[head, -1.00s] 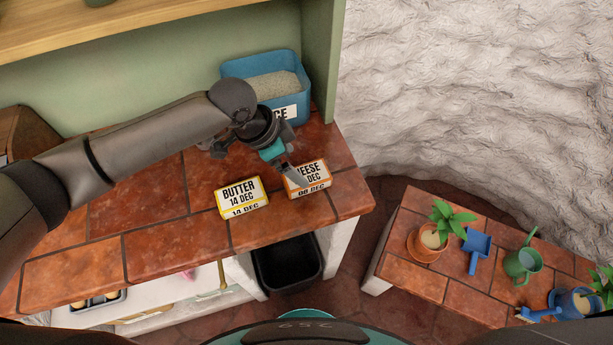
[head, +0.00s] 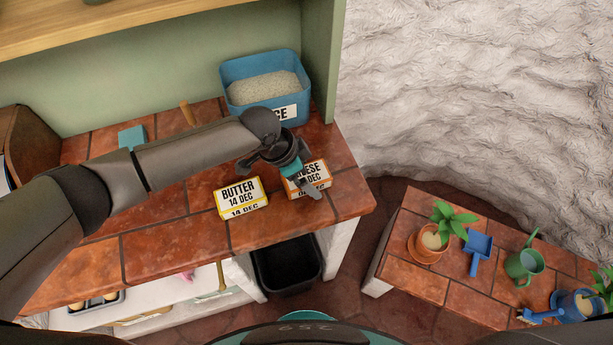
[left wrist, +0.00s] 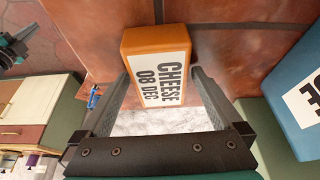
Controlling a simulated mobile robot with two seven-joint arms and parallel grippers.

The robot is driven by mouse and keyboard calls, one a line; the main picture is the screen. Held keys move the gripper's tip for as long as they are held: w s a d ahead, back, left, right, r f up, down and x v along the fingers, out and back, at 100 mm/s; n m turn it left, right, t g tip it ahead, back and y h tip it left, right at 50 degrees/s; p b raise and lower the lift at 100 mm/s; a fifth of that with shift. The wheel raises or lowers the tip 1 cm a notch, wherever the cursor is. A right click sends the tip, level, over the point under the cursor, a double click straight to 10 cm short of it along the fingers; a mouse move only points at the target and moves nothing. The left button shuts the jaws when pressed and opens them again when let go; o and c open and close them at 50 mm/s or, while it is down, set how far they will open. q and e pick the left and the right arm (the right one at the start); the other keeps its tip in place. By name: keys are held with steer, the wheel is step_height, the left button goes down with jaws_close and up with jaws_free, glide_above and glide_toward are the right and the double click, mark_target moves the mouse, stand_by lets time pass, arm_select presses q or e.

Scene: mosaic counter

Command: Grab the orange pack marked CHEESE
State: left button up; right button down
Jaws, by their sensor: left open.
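The orange CHEESE pack (head: 318,172) lies near the right end of the tiled counter, partly hidden behind my left gripper (head: 308,190). In the left wrist view the CHEESE pack (left wrist: 157,70) shows its white label reading CHEESE 08 DEC. My left gripper (left wrist: 153,85) is open there, with one finger on each side of the pack's near part. I cannot tell whether the fingers touch it. A yellow-edged BUTTER pack (head: 239,197) lies just left of the CHEESE pack.
A blue bin (head: 235,80) of pale grains stands behind, against the green wall panel; it also shows in the left wrist view (left wrist: 305,60). The counter's front edge is close. A lower tiled bench (head: 412,285) holds plants and small garden tools at right.

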arm_select(q)
steer(key=shift+f, duration=0.15)
steer(key=c, duration=1.5)
steer(key=shift+c, duration=0.2)
